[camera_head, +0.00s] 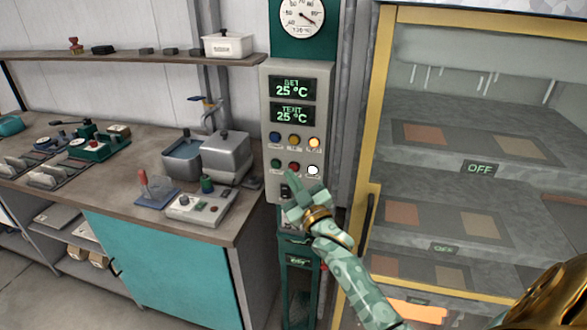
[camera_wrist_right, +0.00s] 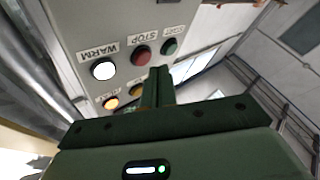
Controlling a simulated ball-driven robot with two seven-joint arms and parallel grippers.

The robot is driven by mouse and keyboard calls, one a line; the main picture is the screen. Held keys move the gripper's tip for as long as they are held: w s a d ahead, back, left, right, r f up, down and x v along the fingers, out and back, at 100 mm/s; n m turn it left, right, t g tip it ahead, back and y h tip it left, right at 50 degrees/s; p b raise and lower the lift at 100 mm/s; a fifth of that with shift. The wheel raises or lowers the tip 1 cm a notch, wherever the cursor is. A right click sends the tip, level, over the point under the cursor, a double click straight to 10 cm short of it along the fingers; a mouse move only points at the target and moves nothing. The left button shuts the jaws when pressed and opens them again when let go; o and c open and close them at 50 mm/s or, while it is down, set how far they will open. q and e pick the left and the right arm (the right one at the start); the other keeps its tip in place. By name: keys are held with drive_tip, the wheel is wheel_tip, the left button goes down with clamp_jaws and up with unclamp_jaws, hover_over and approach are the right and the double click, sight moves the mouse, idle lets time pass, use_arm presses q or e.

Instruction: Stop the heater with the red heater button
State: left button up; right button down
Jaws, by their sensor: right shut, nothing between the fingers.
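The red button (camera_head: 293,167) is in the middle of the bottom row on the grey control panel (camera_head: 278,187), between a green button (camera_head: 275,163) and a glowing white button (camera_head: 313,169). In the right wrist view, upside down, the red button (camera_wrist_right: 140,55) bears the label STOP and the white one (camera_wrist_right: 103,69) WARM. My right gripper (camera_head: 292,179) is shut and empty, its tips just below the red button in the head view. In the wrist view the shut fingers (camera_wrist_right: 158,80) are close to the red button; contact cannot be told. My left gripper is not in view.
Above are a blue, a yellow and a lit orange button (camera_head: 314,143). Two displays (camera_head: 292,88) read 25 °C. A yellow-framed glass cabinet (camera_head: 377,150) with OFF signs stands at right. A workbench (camera_head: 235,205) with devices stands at left.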

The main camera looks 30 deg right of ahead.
drive_tip(key=shift+w+d, duration=0.1)
drive_tip(key=shift+d, duration=0.05)
drive_tip(key=shift+w+d, duration=0.15)
drive_tip(key=shift+d, duration=0.05)
drive_tip(key=shift+w+d, duration=0.25)
drive_tip(key=shift+d, duration=0.05)
idle(0.9)
idle(0.4)
drive_tip(key=shift+s+a+p, duration=0.4)
drive_tip(key=shift+s+a, duration=0.15)
drive_tip(key=shift+a, duration=0.1)
drive_tip(key=s+a+p, duration=0.2)
drive_tip(key=s+a, duration=0.1)
drive_tip(key=shift+s+a, duration=0.1)
drive_tip(key=shift+a, duration=0.3)
